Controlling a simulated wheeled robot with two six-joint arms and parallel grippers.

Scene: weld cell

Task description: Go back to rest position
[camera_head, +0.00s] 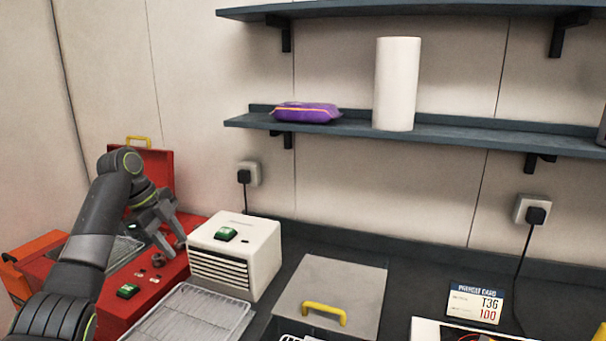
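My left arm comes in from the lower left, and its grey gripper (174,246) hangs over the red toolbox top at the left. Its two fingers point down and stand apart, with nothing visible between them. The gripper is left of the white slatted box (236,252). Whether the fingertips touch anything below cannot be told. My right arm and gripper are out of view.
The red toolbox (160,284) holds a green-topped block (128,291) and small parts. A wire rack (195,315), a grey lid with yellow handle (333,284) and a card (474,304) are on the dark bench. A shelf (460,136) holds a purple pack (306,112) and a white roll (396,84).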

